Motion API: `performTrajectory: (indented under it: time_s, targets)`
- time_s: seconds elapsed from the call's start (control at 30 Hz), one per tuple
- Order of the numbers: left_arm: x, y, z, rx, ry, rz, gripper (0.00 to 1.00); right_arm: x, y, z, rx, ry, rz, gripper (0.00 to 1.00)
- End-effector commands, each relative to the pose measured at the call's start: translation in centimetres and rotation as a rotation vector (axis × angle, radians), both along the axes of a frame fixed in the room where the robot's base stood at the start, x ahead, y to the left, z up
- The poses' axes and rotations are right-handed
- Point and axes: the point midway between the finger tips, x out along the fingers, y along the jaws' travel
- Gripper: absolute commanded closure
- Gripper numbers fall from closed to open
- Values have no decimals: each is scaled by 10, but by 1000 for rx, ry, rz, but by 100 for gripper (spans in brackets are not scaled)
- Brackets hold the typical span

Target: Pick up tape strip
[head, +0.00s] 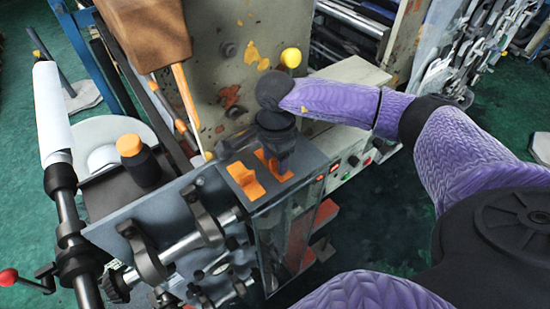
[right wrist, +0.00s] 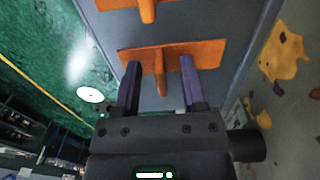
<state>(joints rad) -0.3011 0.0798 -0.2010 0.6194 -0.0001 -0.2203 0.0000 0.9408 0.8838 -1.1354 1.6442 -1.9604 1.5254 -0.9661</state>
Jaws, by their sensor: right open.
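Two orange tape strips lie on the grey top of the machine, each with a raised tab. The nearer-left strip (head: 245,180) is clear of my gripper in the head view. The other strip (head: 268,160) is partly hidden behind my right gripper (head: 281,163), which points down over it. In the right wrist view, my right gripper (right wrist: 159,78) is open, its two dark purple fingers on either side of the tab of one orange strip (right wrist: 205,52). I cannot tell whether the fingers touch the strip. The second strip (right wrist: 144,8) shows at the top edge. My left gripper is not in view.
A stained beige panel (head: 240,95) rises behind the strips. A black jar with an orange cap (head: 133,148) stands left, near a white roll (head: 50,110). Metal rollers (head: 180,245) run along the front.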

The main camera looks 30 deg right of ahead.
Motion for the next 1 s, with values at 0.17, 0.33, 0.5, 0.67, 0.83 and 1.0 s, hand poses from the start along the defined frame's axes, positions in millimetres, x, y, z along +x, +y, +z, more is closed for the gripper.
performTrajectory:
  time_s: [0.17,0.33,0.5,0.67,0.83,1.0]
  targets:
    - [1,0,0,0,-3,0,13,0,0,0,1,0,0,70]
    - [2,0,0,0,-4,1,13,0,0,0,1,0,0,100]
    - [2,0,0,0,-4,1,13,0,0,0,1,0,0,100]
    - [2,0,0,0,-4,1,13,0,0,0,1,0,0,100]
    - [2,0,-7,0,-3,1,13,-2,0,3,0,-2,2,100]
    - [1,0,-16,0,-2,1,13,-3,0,31,0,-6,2,100]
